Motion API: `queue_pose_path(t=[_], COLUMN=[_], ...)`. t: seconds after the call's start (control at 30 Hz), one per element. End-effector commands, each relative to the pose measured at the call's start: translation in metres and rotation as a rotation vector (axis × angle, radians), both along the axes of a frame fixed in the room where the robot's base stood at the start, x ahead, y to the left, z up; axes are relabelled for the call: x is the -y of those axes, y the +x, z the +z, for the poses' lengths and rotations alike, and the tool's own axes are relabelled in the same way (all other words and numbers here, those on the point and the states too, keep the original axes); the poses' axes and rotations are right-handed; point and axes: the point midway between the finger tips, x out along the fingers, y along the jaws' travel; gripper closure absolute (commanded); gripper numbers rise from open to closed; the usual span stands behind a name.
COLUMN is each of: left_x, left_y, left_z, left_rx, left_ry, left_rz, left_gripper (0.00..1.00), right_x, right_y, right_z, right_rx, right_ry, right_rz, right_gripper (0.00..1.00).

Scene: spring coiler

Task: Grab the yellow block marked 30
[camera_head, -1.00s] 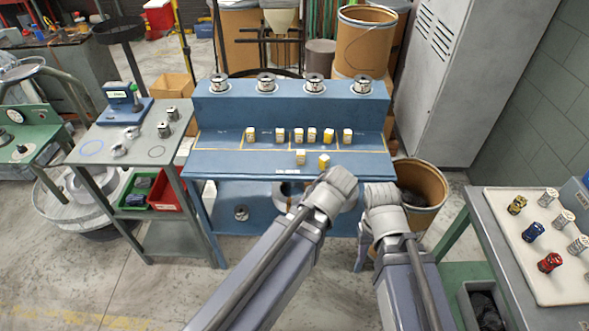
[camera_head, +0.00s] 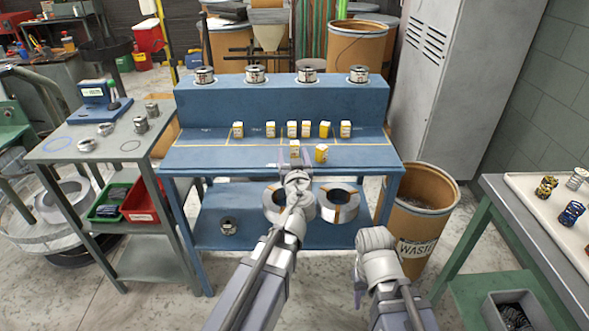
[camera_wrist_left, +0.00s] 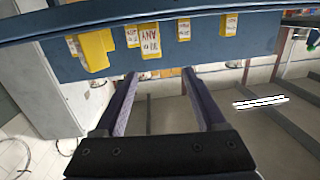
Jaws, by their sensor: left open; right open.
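Several small yellow-and-white blocks stand on the blue bench, most in a row on the marked strip and two nearer the front edge. The front pair are a left block (camera_head: 295,150) and a right block (camera_head: 321,153). I cannot read a 30 on any block. My left gripper (camera_head: 295,158) is open and empty at the bench's front edge, by the left front block. In the left wrist view its spread fingers (camera_wrist_left: 158,76) point toward the blocks, with a white-labelled block (camera_wrist_left: 149,40) just beyond them. My right gripper (camera_head: 357,281) is low, in front of the bench, apart from all blocks.
The blue bench (camera_head: 200,158) has a raised back step carrying several metal spools (camera_head: 255,75). Its lower shelf holds large coils (camera_head: 340,203). A waste drum (camera_head: 418,215) stands at right. A grey side table (camera_head: 75,150) stands at left, a tray table (camera_head: 505,200) at right.

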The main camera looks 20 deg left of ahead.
Motion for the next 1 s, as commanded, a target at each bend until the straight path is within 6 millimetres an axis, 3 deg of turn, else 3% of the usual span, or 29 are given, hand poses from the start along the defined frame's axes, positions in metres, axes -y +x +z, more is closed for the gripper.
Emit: queue_pose_path(t=[0.03, 0.17, 0.4, 0.63, 0.87, 1.0], left_x=[0.001, 0.006, 0.008, 0.002, -0.001, -0.007], left_y=[0.004, 0.01, 0.013, 0.035, 0.04, 0.054], left_z=[-0.012, -0.015, -0.013, -0.013, -0.014, -0.018], left_rx=[0.021, 0.053, 0.063, 0.062, 0.062, 0.062], left_ry=[0.0, -0.002, -0.004, -0.003, -0.003, -0.003], left_rz=[-0.023, -0.072, -0.091, -0.088, -0.088, -0.088], left_gripper=[0.28, 0.28, 0.28, 0.28, 0.28, 0.28], right_x=[0.0, 0.0, 0.0, 0.0, 0.0, 0.0], right_y=[0.0, 0.0, 0.0, 0.0, 0.0, 0.0], right_z=[-0.017, -0.026, -0.026, -0.026, -0.027, -0.03], right_rx=[0.0, 0.0, 0.0, 0.0, 0.0, 0.0], right_ry=[0.0, 0.0, 0.0, 0.0, 0.0, 0.0], right_rz=[0.0, 0.0, 0.0, 0.0, 0.0, 0.0], right_gripper=[0.5, 0.5, 0.5, 0.5, 0.5, 0.5])
